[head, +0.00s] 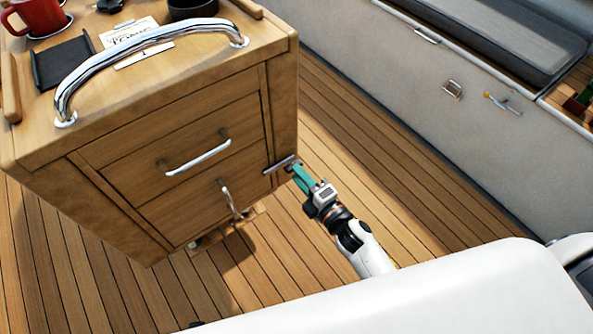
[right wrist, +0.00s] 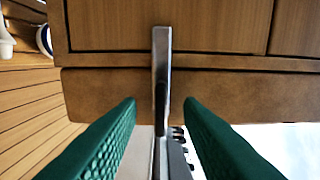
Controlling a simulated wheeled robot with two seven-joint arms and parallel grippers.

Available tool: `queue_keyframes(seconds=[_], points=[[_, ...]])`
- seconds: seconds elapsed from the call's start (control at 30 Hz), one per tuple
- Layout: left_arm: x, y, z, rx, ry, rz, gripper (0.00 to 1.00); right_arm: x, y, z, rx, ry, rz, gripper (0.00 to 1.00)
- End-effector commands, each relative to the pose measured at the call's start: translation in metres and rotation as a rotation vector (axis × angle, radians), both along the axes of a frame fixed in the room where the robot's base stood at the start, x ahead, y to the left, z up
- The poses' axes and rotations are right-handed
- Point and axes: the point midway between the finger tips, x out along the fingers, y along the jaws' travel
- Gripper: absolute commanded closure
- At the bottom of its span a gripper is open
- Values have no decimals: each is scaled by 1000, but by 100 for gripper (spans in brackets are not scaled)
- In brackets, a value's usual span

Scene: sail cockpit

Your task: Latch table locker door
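The wooden table locker (head: 110,165) stands at the left in the head view. Its front has two panels that look flush, the upper one with a chrome bar handle (head: 198,158) and the lower one with a small upright pull (head: 229,196). A metal latch lever (head: 281,164) lies across the right front edge; it also shows in the right wrist view as an upright bar (right wrist: 161,70). My right gripper (head: 297,170) is at the lever's outer end. In the right wrist view its green fingers (right wrist: 160,108) are open on either side of the lever, apart from it. My left gripper is out of view.
A curved chrome rail (head: 150,50) runs over the locker top, with a red mug (head: 40,15), a dark tray (head: 62,62) and a card (head: 128,35). Bare teak floor (head: 385,160) lies to the right, before a white bench side (head: 400,60).

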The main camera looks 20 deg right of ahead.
Motion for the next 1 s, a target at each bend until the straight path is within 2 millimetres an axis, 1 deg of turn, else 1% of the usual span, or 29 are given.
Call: queue_keyframes(seconds=[0.03, 0.2, 0.3, 0.4, 0.5, 0.6, 1.0], points=[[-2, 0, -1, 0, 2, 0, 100, -12, -4, -1, -1, 4, -1, 67], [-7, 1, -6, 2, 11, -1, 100, -47, -18, -1, -2, 6, -2, 67], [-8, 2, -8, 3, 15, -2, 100, -65, -24, -1, -1, 5, -1, 67], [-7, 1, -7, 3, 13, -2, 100, -78, -29, -1, -1, 4, -1, 67], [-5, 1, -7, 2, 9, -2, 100, -87, -32, -1, -2, 2, -1, 67], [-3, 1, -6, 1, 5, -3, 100, -90, -33, 0, -2, 0, 0, 67], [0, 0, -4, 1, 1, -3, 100, -91, -33, 0, -1, 1, -1, 67]])
